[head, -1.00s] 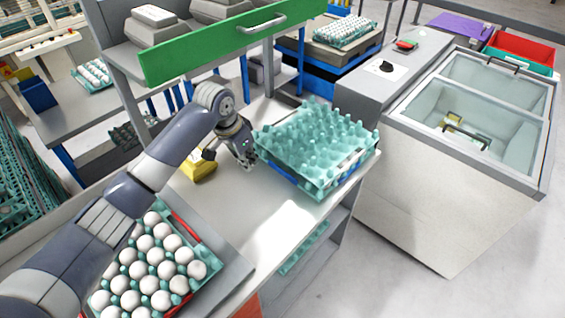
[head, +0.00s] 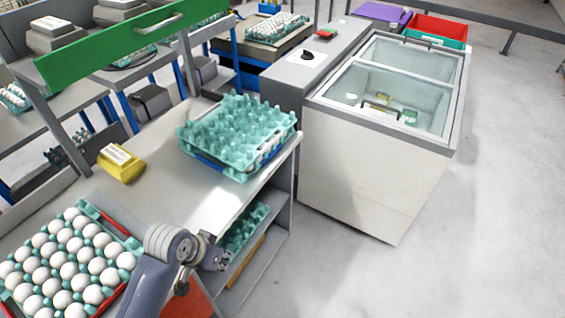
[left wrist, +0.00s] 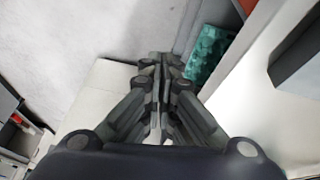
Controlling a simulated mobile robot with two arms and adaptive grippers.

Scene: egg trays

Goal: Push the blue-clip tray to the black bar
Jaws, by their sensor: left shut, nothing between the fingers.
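The stacked empty teal tray (head: 236,128) has a blue strip (head: 212,163) along its near lower side, and it sits at the right end of the grey table (head: 165,185). My left gripper (head: 222,262) is at the table's front edge, below and apart from that stack. It is shut and empty, and its closed fingers also show in the left wrist view (left wrist: 160,72). I cannot pick out the black bar with certainty. My right gripper is not in view.
A red-clip tray (head: 112,222) full of white eggs lies at the lower left. A yellow box (head: 121,163) stands near the table's back. More teal trays (head: 243,228) lie on the shelf below. A glass-topped chest (head: 360,155) stands to the right.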

